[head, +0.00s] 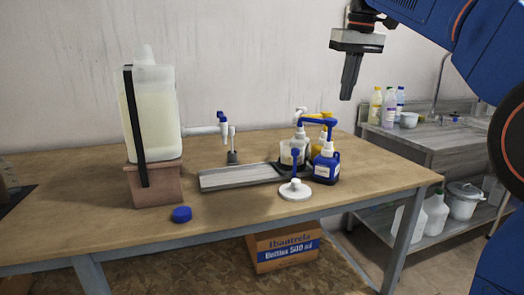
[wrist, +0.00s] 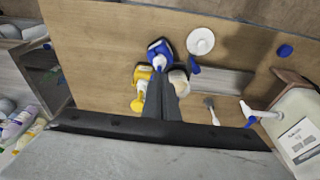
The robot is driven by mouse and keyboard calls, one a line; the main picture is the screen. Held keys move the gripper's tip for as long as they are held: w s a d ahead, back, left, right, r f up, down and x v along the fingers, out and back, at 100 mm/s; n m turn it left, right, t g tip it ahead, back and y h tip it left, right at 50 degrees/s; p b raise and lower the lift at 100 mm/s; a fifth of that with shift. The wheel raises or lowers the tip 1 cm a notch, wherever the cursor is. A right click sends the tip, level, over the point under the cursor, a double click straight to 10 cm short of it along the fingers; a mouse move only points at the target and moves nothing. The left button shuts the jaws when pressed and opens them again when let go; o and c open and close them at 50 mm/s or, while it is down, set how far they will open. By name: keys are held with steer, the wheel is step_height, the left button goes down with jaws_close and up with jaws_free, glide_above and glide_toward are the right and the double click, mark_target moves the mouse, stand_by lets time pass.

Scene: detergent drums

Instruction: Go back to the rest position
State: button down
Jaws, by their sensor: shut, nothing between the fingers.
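My gripper (head: 350,77) is shut and empty, raised above the right end of the wooden table (head: 90,233), pointing down. It also shows at the bottom middle of the wrist view (wrist: 168,82), in front of the bottles. On the table, a large translucent drum (head: 158,115) with a black strap stands on a reddish-brown block (head: 165,186). Its white tap with a blue end (head: 222,124) sticks out to the right. A blue bottle with a pump (head: 326,168) stands among other pump bottles, one with a yellow top (head: 330,117), at the right end of a grey tray (head: 235,178).
A blue cap (head: 182,214) lies near the table's front. A white disc with a blue upright part (head: 295,190) sits before the bottles. A cardboard box (head: 283,250) is under the table. A sink counter (head: 440,137) with bottles stands at the right. The table's front middle is mostly clear.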

steer(key=s+d+f+m+t, duration=0.1)
steer(key=s+d+f, duration=0.2)
steer(key=s+f, duration=1.3)
steer(key=s+d+f+m+t, duration=0.1)
steer(key=s+d+f+m, duration=0.1)
steer(key=s+f, duration=1.4)
step_height(320, 180, down, 8)
steer(key=shift+d+r+t+h, duration=0.3)
steer(key=shift+d+h, duration=0.1)
steer(key=shift+d, duration=0.35)
